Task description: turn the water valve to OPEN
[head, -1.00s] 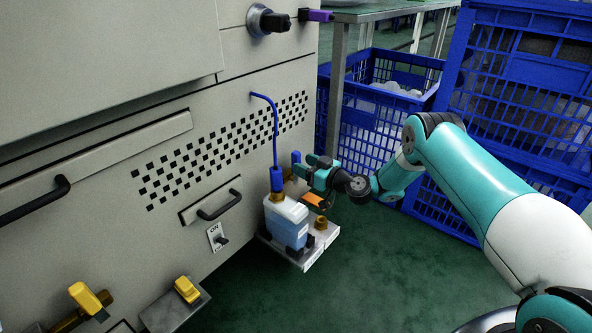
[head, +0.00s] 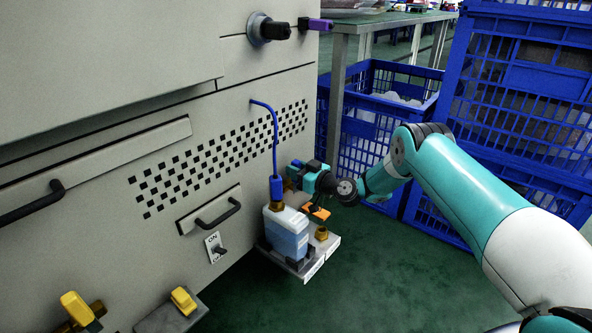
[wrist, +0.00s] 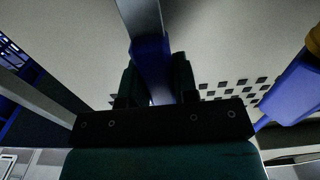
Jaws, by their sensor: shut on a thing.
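A yellow lever handle (head: 74,307) on a brass fitting at the lower left of the machine looks like a valve; no OPEN marking is readable. A second yellow handle (head: 184,300) sits on a grey box to its right. My gripper (head: 299,176) is beside the machine front, far to the right of both yellow handles. In the wrist view my gripper (wrist: 158,85) is shut on a blue piece (wrist: 150,57) with a grey strip beyond it. What this piece belongs to is hidden in the head view.
A bottle of blue liquid (head: 287,233) with a blue hose plug (head: 276,189) stands on a low shelf (head: 314,262) close to my gripper. An orange piece (head: 317,211) is just below the gripper. Blue crates (head: 510,110) stand behind my arm. Green floor is clear in front.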

